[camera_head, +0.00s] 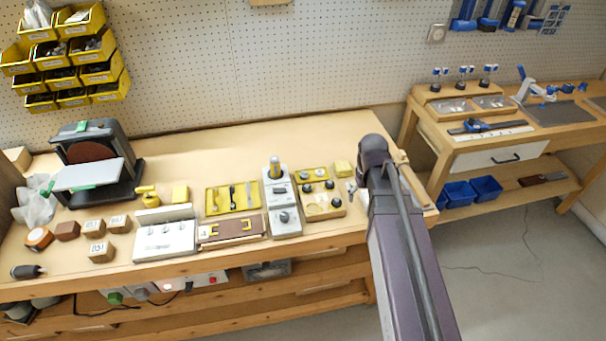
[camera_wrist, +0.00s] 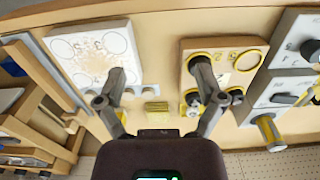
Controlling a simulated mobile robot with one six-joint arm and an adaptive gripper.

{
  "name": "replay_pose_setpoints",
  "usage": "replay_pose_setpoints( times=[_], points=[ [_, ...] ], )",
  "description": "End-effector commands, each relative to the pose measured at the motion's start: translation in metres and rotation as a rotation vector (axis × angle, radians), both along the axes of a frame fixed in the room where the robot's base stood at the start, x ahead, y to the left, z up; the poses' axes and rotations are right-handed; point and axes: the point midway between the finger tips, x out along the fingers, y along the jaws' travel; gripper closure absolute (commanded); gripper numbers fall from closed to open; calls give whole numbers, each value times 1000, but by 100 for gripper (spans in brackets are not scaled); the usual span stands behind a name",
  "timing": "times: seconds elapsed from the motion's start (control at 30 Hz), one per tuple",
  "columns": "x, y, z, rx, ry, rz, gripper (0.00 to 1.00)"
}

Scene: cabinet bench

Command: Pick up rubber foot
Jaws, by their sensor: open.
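Several small dark round pieces, which look like the rubber feet, sit on and around a wooden fixture board (camera_head: 325,211) and the yellow tray behind it. One dark piece (camera_head: 330,184) is at the back right. In the wrist view, dark pieces (camera_wrist: 236,97) show at the lower edge of the board (camera_wrist: 228,80), which carries yellow rings. My gripper (camera_wrist: 158,70) is open and empty above the bench, between this board and a pale plate. Its right finger covers part of the board. In the head view it is mostly hidden by my arm.
A pale plate with circles (camera_wrist: 92,45) lies left in the wrist view. A grey device with an upright post (camera_head: 283,205) stands left of the board. A second bench (camera_head: 500,130) is at the right.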

Motion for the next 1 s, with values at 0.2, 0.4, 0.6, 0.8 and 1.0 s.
replay_pose_setpoints(
  times=[0.2, 0.4, 0.6, 0.8, 1.0],
  points=[
    [88, 65, 20, 0, 0, 269, 12],
    [146, 128, 32, 0, 0, 502, 12],
    [176, 171, 39, 0, 0, 651, 12],
    [184, 185, 40, 0, 0, 702, 12],
    [183, 184, 40, 0, -1, 703, 12]
  ],
)
